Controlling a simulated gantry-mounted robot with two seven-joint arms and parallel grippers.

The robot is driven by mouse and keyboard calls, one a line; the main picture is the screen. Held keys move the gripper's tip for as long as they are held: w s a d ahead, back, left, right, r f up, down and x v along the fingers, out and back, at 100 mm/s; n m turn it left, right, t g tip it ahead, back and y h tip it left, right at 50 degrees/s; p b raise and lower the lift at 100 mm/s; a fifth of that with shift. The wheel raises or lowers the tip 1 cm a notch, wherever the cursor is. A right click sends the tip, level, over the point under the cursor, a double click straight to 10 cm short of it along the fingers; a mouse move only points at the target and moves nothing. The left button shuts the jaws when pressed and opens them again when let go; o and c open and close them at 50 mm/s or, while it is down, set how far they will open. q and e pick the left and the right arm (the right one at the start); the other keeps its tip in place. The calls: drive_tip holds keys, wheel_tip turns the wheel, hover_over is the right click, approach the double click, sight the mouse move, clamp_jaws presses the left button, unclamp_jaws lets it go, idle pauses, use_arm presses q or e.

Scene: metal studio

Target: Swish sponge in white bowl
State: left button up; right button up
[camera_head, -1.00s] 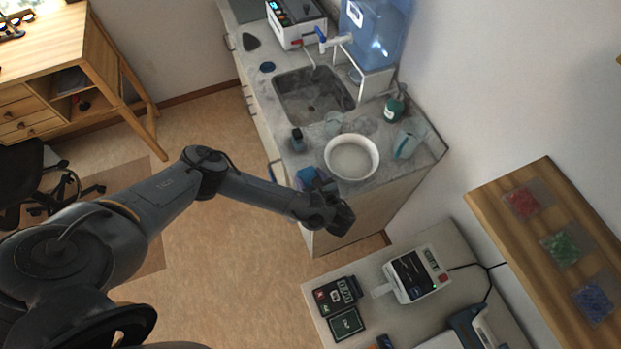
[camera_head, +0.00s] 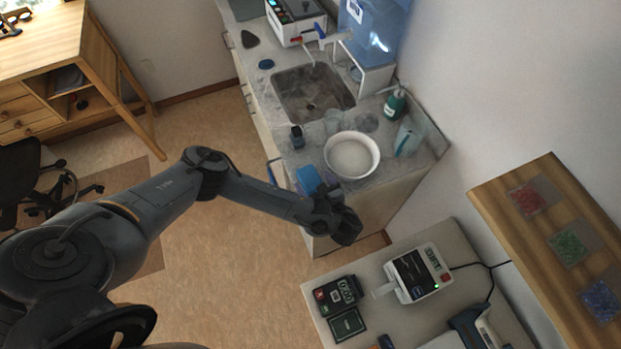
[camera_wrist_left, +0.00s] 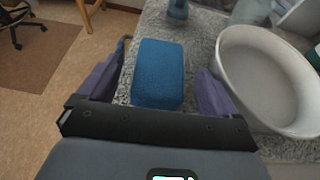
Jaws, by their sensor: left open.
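A blue sponge (camera_head: 308,179) lies on the counter at its near left edge, partly hidden by my left arm. In the left wrist view the sponge (camera_wrist_left: 159,74) shows between the two fingers, with a gap to each finger. The white bowl (camera_head: 373,139) stands on the counter to the right of the sponge, holding something pale. It also shows in the left wrist view (camera_wrist_left: 226,48), right of the right finger. My left gripper (camera_head: 346,226) is open and empty; in the wrist view its fingers (camera_wrist_left: 158,92) are spread around the sponge. The right gripper is not seen.
The counter (camera_head: 400,181) also holds a glass beaker (camera_head: 333,121), a small dark bottle (camera_head: 297,137), a green-labelled bottle (camera_head: 395,103) and a clear pitcher (camera_head: 407,141). The sink (camera_head: 290,88) is behind. A scale (camera_head: 418,273) stands on the nearer table.

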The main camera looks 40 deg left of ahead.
use_arm(q)
drive_tip(key=p+v, duration=0.5)
drive_tip(key=shift+s+r, duration=0.15)
drive_tip(key=shift+r, duration=0.1)
drive_tip(key=s+d+r+n+g+h+p, duration=0.1)
drive_tip(key=s+d+n+h+p, duration=0.15)
drive_tip(key=s+d+h, duration=0.45)
drive_tip(key=s+d+r+n+g+h+p, duration=0.1)
drive_tip(key=s+d+r+n+h, duration=0.15)
drive_tip(key=d, duration=0.95)
use_arm(e)
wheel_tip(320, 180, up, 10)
drive_tip(key=p, duration=0.2)
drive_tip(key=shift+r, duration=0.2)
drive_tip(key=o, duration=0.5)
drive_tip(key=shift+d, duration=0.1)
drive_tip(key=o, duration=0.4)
use_arm(q)
drive_tip(key=s+a+r+n+h, duration=0.1)
drive_tip(key=s+a+r+n, duration=0.3)
drive_tip(key=a+n, duration=0.3)
drive_tip(key=s+a+r+n+h, duration=0.2)
drive_tip(key=s+a+r+n, duration=0.2)
drive_tip(key=a+r+n, duration=0.3)
drive_tip(key=a+n, duration=0.1)
drive_tip(key=a, duration=0.1)
drive_tip(key=shift+a+t, duration=0.4)
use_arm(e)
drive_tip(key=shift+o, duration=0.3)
